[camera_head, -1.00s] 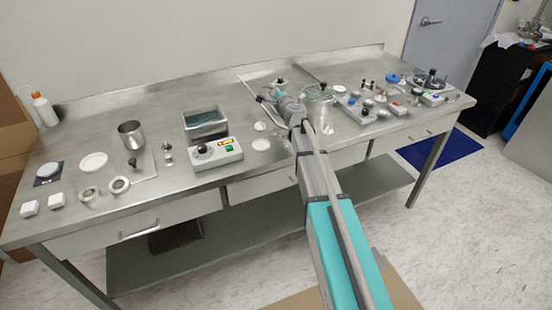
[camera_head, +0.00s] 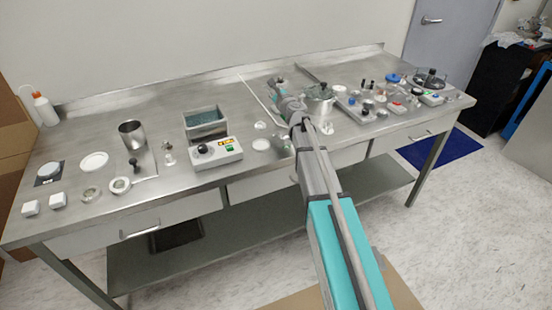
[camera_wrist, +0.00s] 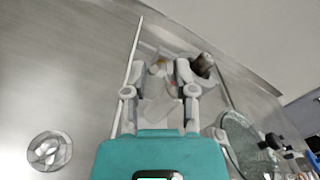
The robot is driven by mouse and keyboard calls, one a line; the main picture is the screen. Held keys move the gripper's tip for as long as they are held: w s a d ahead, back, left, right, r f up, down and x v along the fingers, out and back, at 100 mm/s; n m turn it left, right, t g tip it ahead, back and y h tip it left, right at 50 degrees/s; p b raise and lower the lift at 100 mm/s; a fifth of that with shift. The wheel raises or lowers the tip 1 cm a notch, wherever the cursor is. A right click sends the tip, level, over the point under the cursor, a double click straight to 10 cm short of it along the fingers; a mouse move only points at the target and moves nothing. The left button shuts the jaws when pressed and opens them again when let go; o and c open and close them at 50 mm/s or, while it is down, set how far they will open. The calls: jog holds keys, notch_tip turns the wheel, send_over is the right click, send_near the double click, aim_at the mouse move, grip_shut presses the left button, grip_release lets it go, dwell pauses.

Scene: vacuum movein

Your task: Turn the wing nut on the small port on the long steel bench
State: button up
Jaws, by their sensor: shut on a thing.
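The long steel bench (camera_head: 225,95) runs across the head view. My gripper (camera_wrist: 160,68) is over its rear middle part, with its two fingers on either side of a small pale fitting of the small port (camera_wrist: 158,58). The jaws are shut on what seems to be the wing nut; its shape is blurred and mostly hidden between the fingers. A dark cylindrical piece (camera_wrist: 203,65) stands just right of the right finger. In the head view my wrist covers most of the port.
A lidded steel pot (camera_head: 320,103) stands close to the right of my wrist; its glass lid (camera_wrist: 250,143) shows in the wrist view. A control box (camera_head: 216,153) and a rectangular basin (camera_head: 206,121) are to the left. Thin rods lie beside the port. Bench behind is clear.

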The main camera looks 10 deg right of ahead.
jog(key=s+d+m, duration=0.1)
jog(key=s+m, duration=0.1)
jog(key=s, duration=0.2)
jog(key=s+d+m, duration=0.1)
jog(key=s+m, duration=0.1)
jog(key=s, duration=0.2)
jog(key=s+d+m, duration=0.2)
jog(key=s, duration=0.3)
jog(key=shift+s+r, duration=0.1)
jog(key=shift+s+a+r, duration=0.1)
jog(key=shift+s+a, duration=0.1)
jog(key=shift+s, duration=0.05)
jog(key=s+a+f+n+g+y+p, duration=0.1)
jog(key=s+a+n+g+p, duration=0.1)
jog(key=n, duration=0.4)
jog(key=s+a+f+n+g+y+p, duration=0.1)
jog(key=s+a+f+n+g+p, duration=0.1)
jog(key=s+a+n+g, duration=0.2)
jog(key=s+a+f+n+g+p, duration=0.1)
jog(key=s+a+n+g+p, duration=0.2)
jog(key=n, duration=0.7)
jog(key=shift+s+f+g+y, duration=0.15)
jog(key=shift+s+g+y, duration=0.2)
jog(key=shift+s, duration=0.85)
jog(key=s+d+f+n+g+h+p, duration=0.1)
jog(key=s+f+n+g+h+p, duration=0.1)
jog(key=s+n, duration=0.4)
jog(key=shift+d+g, duration=0.15)
jog(key=shift+g, duration=0.6)
jog(key=shift+s+f, duration=0.1)
